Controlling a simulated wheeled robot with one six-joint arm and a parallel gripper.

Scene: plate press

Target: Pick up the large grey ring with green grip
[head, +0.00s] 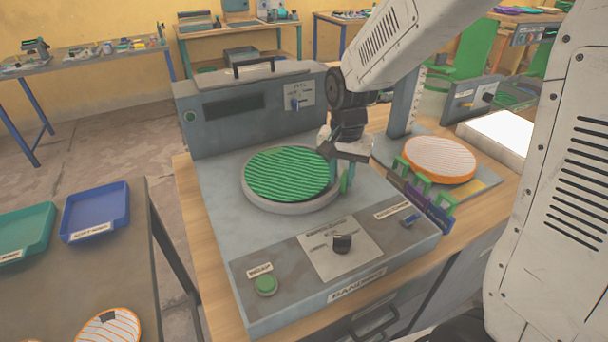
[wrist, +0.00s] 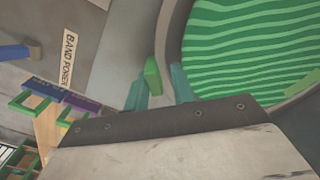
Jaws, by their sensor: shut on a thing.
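The large grey ring (head: 283,208) lies flat on the press, around the green striped plate (head: 287,173). Its rim also shows in the wrist view (wrist: 169,42). Its green grip (wrist: 152,76) sticks up on the ring's right side in the head view. My gripper (head: 346,180) is at this grip and shut on it, with one teal finger on each side in the wrist view. The ring looks level and seems to rest on the press; I see no clear gap under it. My wrist hides part of the ring's far right edge.
A rack with green frames and purple blocks (head: 437,213) stands at the press's right edge. Behind it an orange-rimmed plate (head: 440,159) sits on another device. The press's front panel has a knob (head: 342,243) and green button (head: 266,285). Blue (head: 97,212) and teal trays stand left.

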